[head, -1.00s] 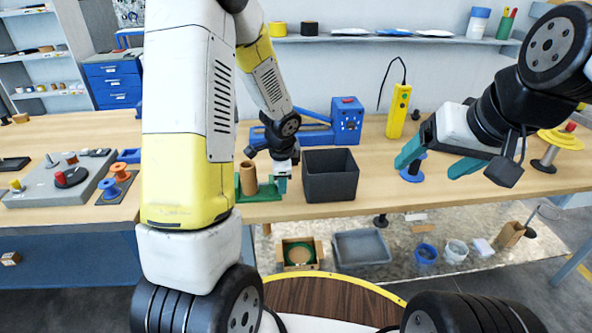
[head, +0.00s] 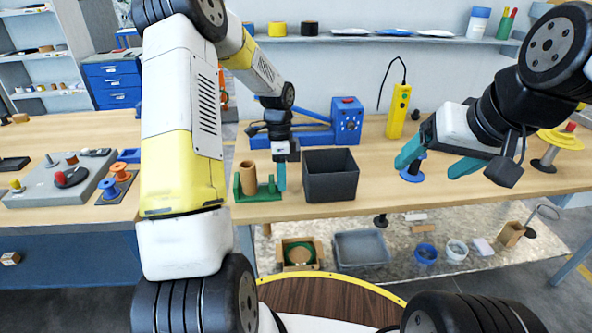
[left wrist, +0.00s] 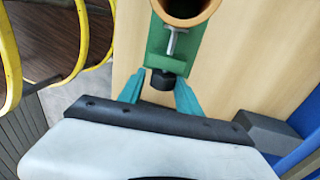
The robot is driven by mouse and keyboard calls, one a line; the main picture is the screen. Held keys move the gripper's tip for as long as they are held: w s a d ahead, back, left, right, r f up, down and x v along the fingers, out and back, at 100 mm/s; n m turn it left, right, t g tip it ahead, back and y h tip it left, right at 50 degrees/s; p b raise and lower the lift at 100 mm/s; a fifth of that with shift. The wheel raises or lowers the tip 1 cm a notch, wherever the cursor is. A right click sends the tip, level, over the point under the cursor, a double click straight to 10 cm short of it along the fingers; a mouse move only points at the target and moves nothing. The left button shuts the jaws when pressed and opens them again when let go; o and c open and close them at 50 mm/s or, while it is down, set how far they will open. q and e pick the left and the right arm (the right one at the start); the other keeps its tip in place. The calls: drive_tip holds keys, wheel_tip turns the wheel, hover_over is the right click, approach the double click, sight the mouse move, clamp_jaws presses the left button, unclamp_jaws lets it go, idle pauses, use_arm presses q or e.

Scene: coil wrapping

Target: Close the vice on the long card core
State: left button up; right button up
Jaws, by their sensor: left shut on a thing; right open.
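The long card core (head: 248,178) is a brown tube standing upright in the green vice (head: 264,194) near the table's front edge. In the left wrist view the core's open end (left wrist: 187,10) is at the top, beside the vice's green body (left wrist: 158,50) and metal screw (left wrist: 172,42). My left gripper (head: 280,180) is at the vice's right end. In the left wrist view its teal fingers are on both sides of the black vice knob (left wrist: 163,80), shut on it. My right gripper (head: 436,166) is open and empty above the table at the right.
A dark open bin (head: 331,197) stands just right of my left gripper. A blue machine (head: 346,120) is behind it. A yellow control box (head: 398,110) stands farther right.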

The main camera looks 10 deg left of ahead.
use_arm(q)
drive_tip(key=shift+d+f+g, duration=0.15)
drive_tip(key=shift+g, duration=0.65)
drive_tip(key=shift+o, duration=0.3)
drive_tip(key=shift+s+h, duration=0.1)
drive_tip(key=shift+h, duration=0.2)
drive_tip(key=shift+g, duration=0.4)
drive_tip(key=shift+w+g+h, duration=0.3)
drive_tip(key=shift+w+g, duration=0.05)
drive_tip(key=shift+g, duration=0.45)
drive_tip(key=shift+c, duration=0.3)
drive_tip(key=shift+w+g, duration=0.1)
drive_tip(key=shift+g, duration=0.7)
